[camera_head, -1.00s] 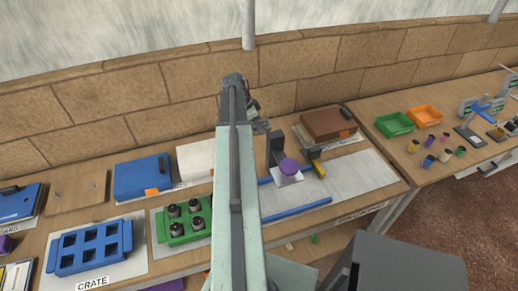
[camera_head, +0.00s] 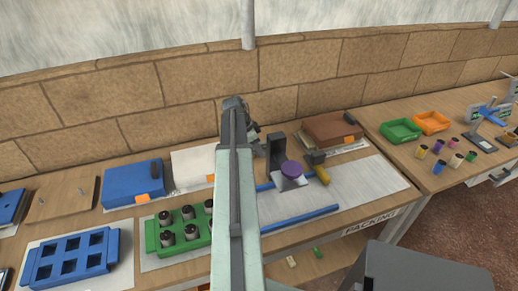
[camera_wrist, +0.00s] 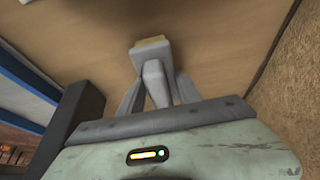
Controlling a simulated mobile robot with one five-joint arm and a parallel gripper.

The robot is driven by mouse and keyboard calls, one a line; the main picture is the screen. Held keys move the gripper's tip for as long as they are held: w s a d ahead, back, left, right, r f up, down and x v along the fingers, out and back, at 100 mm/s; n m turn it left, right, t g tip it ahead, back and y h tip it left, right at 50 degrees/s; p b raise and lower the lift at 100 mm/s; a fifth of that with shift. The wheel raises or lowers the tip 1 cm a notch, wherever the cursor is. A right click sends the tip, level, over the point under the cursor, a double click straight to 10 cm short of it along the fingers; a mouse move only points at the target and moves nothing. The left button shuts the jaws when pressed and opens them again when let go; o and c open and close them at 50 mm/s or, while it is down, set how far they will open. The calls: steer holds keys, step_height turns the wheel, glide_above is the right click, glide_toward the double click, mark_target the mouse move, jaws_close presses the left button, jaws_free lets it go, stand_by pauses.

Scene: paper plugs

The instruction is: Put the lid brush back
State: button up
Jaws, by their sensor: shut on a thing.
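My gripper (camera_wrist: 158,92) is shut on a grey piece with a tan edge, which looks like the lid brush (camera_wrist: 150,52). In the wrist view its grey stem runs between my fingers, and its wide head is at the far end over bare wood. In the head view my gripper (camera_head: 253,137) is at the back of the bench, left of the dark upright block (camera_head: 275,150); my arm mostly hides it, and the held piece cannot be made out there. The brush's resting place cannot be picked out.
A purple round knob (camera_head: 292,169) and a yellow-handled tool (camera_head: 320,170) stand near the dark block. Blue rails (camera_head: 300,219) edge the packing mat (camera_head: 365,190). A brown box (camera_head: 328,130) is at the back. The green crate (camera_head: 152,235) and blue crate (camera_head: 70,257) are left.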

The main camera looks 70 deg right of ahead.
steer(key=shift+f, duration=0.1)
steer(key=o, duration=1.2)
steer(key=shift+r, duration=0.3)
steer(key=p+v, duration=1.1)
steer(key=shift+w+a+r, duration=0.15)
steer(key=shift+w+r, duration=0.05)
steer(key=shift+r, duration=0.1)
